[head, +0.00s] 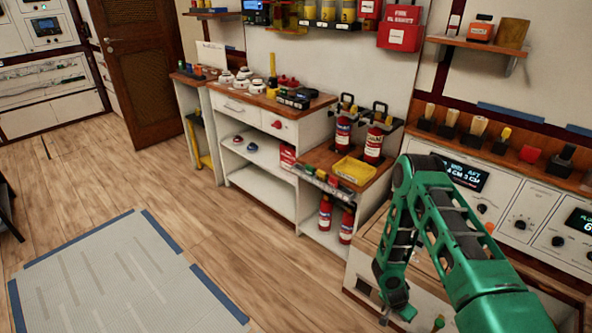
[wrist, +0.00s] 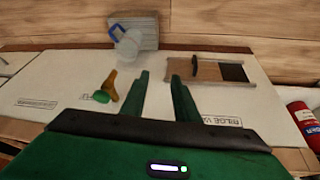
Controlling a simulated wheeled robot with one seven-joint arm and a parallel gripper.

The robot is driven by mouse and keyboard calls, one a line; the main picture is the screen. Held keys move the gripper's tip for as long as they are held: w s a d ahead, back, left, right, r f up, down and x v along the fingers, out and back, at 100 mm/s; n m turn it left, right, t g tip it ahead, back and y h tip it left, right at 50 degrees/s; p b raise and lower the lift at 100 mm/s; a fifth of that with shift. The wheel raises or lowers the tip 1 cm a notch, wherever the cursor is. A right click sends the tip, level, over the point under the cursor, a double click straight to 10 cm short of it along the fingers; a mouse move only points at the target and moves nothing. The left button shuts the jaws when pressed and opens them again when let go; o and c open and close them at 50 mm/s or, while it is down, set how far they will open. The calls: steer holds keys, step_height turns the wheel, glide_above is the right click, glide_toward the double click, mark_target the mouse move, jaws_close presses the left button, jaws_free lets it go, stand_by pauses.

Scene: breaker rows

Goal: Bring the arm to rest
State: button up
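My green arm (head: 445,220) comes in from the lower right of the head view and folds downward beside the counter at right. Its lower end (head: 397,300) hangs low in front of that counter; the fingers are too small to tell there. In the wrist view my gripper (wrist: 160,76) shows two green fingers standing apart with a clear gap. Nothing is between them. Beyond them lies a pale panel with dark printed lettering, partly hidden by the gripper body.
Near the fingers in the wrist view are a yellow and green item (wrist: 107,88), a blue and clear object (wrist: 126,40) and a board with a dark end (wrist: 205,69). A red extinguisher (wrist: 304,124) stands at right. Open wooden floor (head: 170,205) lies left of the shelves.

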steer(key=w+d+r, duration=0.1)
steer(key=d+r, duration=0.2)
steer(key=r, duration=0.7)
steer(key=w+d+r+g, duration=0.1)
steer(key=d+r, duration=0.1)
steer(key=r, duration=0.7)
steer(key=w+d+r, duration=0.1)
steer(key=d+r, duration=0.2)
steer(key=r, duration=0.7)
steer(key=s+r+n+g, duration=0.1)
steer(key=s+r, duration=0.3)
steer(key=r, duration=0.4)
steer(key=s+r, duration=0.4)
steer(key=r, duration=0.4)
steer(key=s+a+r+n+y, duration=0.1)
steer(key=s+a+r+y, duration=0.1)
steer(key=s+r, duration=0.5)
steer(key=s+a+r+n+y, duration=0.2)
steer(key=s+r, duration=0.6)
steer(key=s, duration=0.8)
steer(key=shift+a+r, duration=0.25)
steer(key=shift+a, duration=0.95)
steer(key=shift+w+f, duration=0.25)
steer(key=shift+w, duration=0.3)
